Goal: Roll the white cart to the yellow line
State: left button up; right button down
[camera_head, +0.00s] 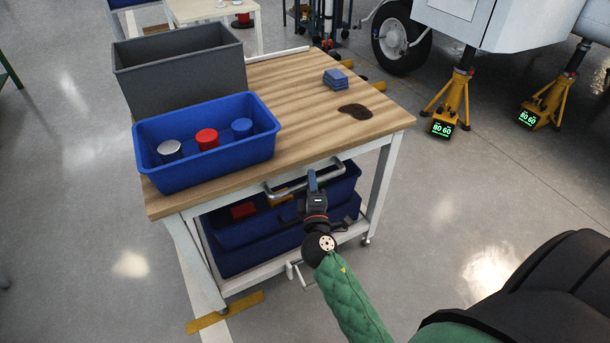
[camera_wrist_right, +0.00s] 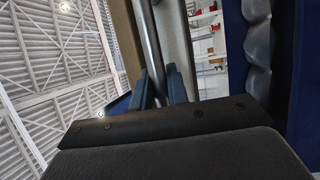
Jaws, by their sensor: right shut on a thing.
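The white cart (camera_head: 383,185) has a white frame, a wooden top and a grey metal handle (camera_head: 281,191) along its near side. My right gripper (camera_head: 312,182) is at the right part of this handle and shut on it. In the right wrist view the handle bar (camera_wrist_right: 152,45) runs down between the blue fingertips (camera_wrist_right: 157,88). A short yellow strip (camera_head: 225,313) lies on the floor by the cart's near left wheel. I cannot tell whether it is the yellow line. My left gripper is not in view.
The cart top bears a grey bin (camera_head: 185,76), a blue tray (camera_head: 210,165) with cans, blue blocks (camera_head: 336,79) and a dark stain. Blue bins (camera_head: 245,232) sit below. Yellow jack stands (camera_head: 455,98) and an aircraft wheel (camera_head: 392,40) stand behind right. Floor at left is clear.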

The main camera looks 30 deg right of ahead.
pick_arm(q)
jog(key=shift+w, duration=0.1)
pick_arm(e)
jog(key=shift+s+f, duration=0.1)
jog(key=shift+s, duration=0.25)
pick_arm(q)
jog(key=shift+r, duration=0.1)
pick_arm(e)
jog(key=c, duration=1.4)
grip_release()
jog(key=shift+o, duration=0.2)
